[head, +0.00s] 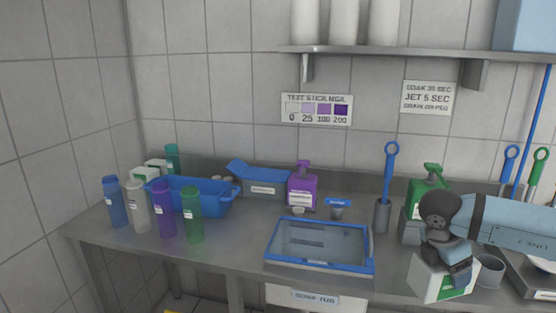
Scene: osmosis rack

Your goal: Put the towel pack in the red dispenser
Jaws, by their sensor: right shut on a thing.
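My right arm comes in from the right, and my right gripper (458,274) points down over the table's right part. It is shut on a white pack with a green label (428,281), which looks like the towel pack. The gripper hides part of the pack's top and right side. I cannot tell whether the pack touches the table. No red dispenser is in view. My left gripper is not in view.
A grey cup (490,271) and a scale (535,277) are close right of the pack. A green pump bottle (428,182) stands behind my gripper. A blue-rimmed tub (319,268) lies left, with a blue bin (205,197) and several bottles farther left. A shelf (400,51) hangs above.

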